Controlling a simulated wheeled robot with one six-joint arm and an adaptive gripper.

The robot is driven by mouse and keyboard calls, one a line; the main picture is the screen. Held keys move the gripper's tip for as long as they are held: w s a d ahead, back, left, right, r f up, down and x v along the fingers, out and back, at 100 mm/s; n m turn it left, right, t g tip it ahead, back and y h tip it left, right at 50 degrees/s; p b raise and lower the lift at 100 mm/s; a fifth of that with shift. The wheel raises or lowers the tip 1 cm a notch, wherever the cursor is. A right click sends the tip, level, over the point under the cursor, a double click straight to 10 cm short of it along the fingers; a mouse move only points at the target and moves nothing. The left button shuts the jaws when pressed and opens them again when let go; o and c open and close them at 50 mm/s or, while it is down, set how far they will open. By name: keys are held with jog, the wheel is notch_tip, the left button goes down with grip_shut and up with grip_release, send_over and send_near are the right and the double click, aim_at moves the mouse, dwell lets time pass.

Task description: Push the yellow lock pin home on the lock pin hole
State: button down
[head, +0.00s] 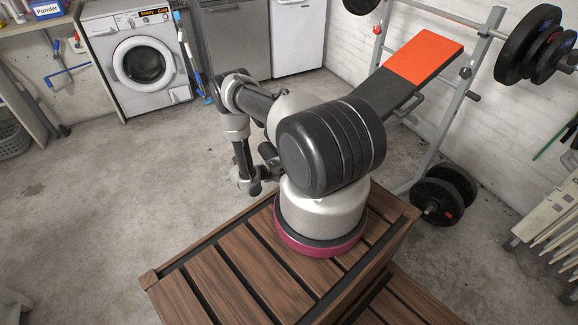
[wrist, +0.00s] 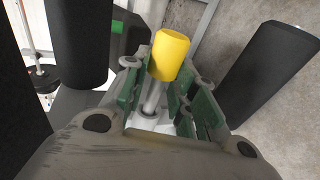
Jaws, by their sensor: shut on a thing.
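The yellow lock pin (wrist: 171,55) shows in the wrist view, with a yellow head and a pale metal shaft. My gripper (wrist: 157,88) is shut on the lock pin, with its green-padded fingers on either side of it. The shaft runs down from the head towards a pale round part between the fingers. I cannot tell whether that part is the lock pin hole or how deep the shaft sits. In the head view my arm hides the pin, the hole and the fingertips.
Black foam rollers (wrist: 78,42) and (wrist: 268,70) stand either side of my gripper. A weight bench with an orange-topped pad (head: 424,62) is behind my arm. Weight plates (head: 437,200) rest on the floor at right. A washing machine (head: 142,62) stands at the back left. The concrete floor (head: 100,200) at left is clear.

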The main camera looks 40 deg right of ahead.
jog(key=shift+s+a, duration=0.2)
jog(key=shift+s, duration=0.55)
jog(key=shift+s+a, duration=0.15)
jog(key=shift+s, duration=0.65)
jog(key=shift+s+a, duration=0.2)
jog(key=shift+s, duration=0.55)
jog(key=w+d, duration=0.1)
jog(key=w, duration=0.6)
jog(key=shift+d, duration=0.35)
dwell(2.1)
jog(key=c, duration=1.1)
grip_release()
jog(key=shift+w, duration=0.1)
jog(key=v, duration=1.2)
